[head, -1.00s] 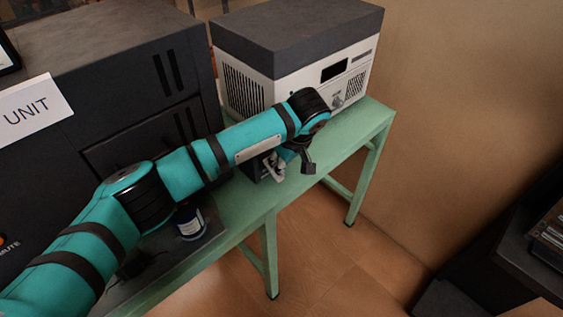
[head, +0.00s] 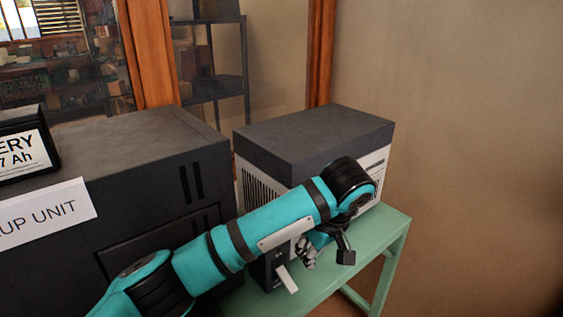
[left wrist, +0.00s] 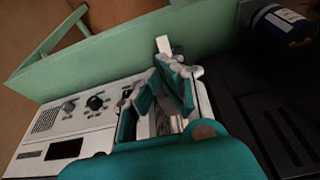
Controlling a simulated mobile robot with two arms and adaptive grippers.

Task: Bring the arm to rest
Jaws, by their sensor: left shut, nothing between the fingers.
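My left arm (head: 255,230), teal with black bands, reaches in from the lower left in the head view. It passes in front of the black unit and the white-and-grey box. My left gripper (head: 308,255) hangs below the wrist, above the green table (head: 325,287), partly hidden by the arm. Its fingers also show in the left wrist view (left wrist: 172,88), drawn together and empty. A small dark box (head: 264,275) with a white lever (head: 287,279) stands on the table just left of the gripper. I cannot tell whether they touch. My right gripper is out of view.
The large black unit (head: 150,160) with a paper sign (head: 45,215) fills the left. The white box with a grey top (head: 315,138) stands behind the wrist. A blue canister (left wrist: 280,24) shows in the left wrist view.

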